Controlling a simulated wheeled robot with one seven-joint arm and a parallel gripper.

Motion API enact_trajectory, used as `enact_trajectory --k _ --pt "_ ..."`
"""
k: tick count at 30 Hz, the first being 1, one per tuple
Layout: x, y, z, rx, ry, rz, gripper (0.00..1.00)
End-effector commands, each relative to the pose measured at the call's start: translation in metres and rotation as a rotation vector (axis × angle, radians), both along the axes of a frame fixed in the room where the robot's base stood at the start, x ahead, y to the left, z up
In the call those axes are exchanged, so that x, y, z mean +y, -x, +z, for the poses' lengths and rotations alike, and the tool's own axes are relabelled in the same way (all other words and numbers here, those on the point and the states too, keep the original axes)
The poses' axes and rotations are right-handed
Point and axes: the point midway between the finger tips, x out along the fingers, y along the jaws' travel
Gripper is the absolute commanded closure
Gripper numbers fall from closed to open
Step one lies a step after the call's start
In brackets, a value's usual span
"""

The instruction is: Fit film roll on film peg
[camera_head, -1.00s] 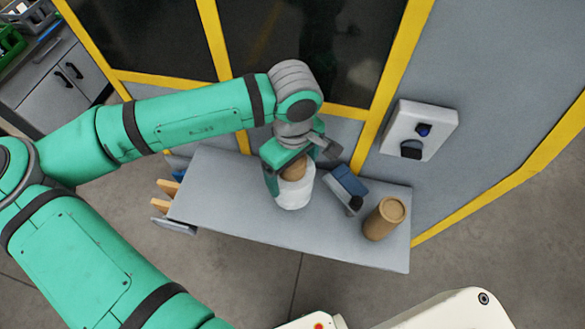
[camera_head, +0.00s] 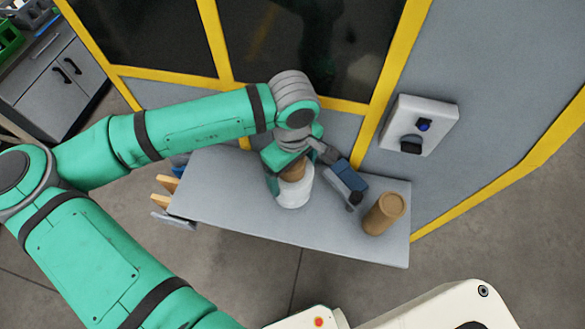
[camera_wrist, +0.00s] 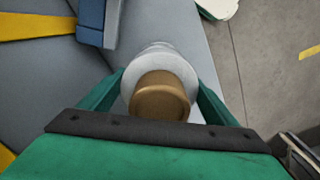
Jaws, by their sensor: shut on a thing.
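The film roll (camera_head: 294,192) is a white cylinder with a brown core showing at its top. It stands roughly upright over the grey table, left of a blue-grey device. My gripper (camera_head: 285,172) reaches down from above and is shut on the roll. In the wrist view, the green fingers (camera_wrist: 160,98) lie on both sides of the roll's brown core (camera_wrist: 160,100), with the white film around it. A paler round part shows beyond the white film; I cannot tell what it is. I cannot make out the film peg or whether the roll touches the table.
The blue-grey device (camera_head: 347,182) stands close right of the roll. A brown cylinder (camera_head: 384,214) stands at the table's right end. Tan prongs (camera_head: 166,184) stick out at the left end. A yellow-framed wall (camera_head: 225,75) with a button box (camera_head: 419,125) rises behind. The table's front left is clear.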

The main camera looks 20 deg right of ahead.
Motion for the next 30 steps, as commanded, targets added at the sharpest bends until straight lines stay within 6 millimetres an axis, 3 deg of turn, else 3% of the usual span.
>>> enact_trajectory --k 30 --pt "0.001 -0.001 -0.031 0.0 0.001 0.003 0.65"
